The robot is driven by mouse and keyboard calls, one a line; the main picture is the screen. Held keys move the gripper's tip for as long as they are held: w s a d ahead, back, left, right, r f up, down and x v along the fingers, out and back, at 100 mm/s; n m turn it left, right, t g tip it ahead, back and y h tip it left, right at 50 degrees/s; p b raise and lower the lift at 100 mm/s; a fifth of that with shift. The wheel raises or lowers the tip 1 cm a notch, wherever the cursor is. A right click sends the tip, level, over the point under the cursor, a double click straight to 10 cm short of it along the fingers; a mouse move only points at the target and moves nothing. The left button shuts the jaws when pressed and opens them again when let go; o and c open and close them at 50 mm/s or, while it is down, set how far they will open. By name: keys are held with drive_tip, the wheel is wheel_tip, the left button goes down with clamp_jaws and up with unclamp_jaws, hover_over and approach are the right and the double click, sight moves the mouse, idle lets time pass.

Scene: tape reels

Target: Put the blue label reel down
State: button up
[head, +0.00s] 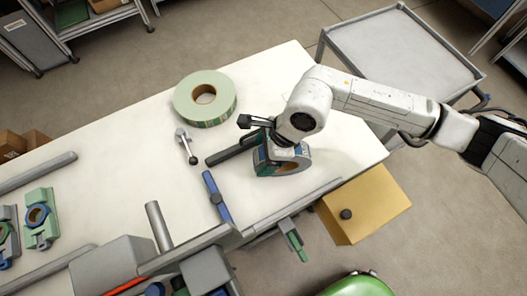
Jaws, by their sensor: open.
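A reel (283,164) with blue on its side rests on the white table, right of the table's middle. It appears to stand on the tabletop, partly hidden under my gripper and wrist. My gripper (268,150) is right above and around the reel's top, with its jaws open. The fingertips are small and mostly hidden, so contact with the reel cannot be told. A larger pale green reel (205,98) lies flat farther back on the table (110,150).
A small metal tool (187,146) and a dark bar (235,148) lie left of the reel. A blue bar (217,196) and machine parts are along the front edge. A yellow drawer (365,204) juts out at the right. A grey cart (400,55) stands behind.

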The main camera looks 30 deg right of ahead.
drive_tip(key=b+v, duration=0.1)
drive_tip(key=v, duration=1.1)
drive_tip(key=shift+s+r+b, duration=0.1)
drive_tip(key=shift+b, duration=0.2)
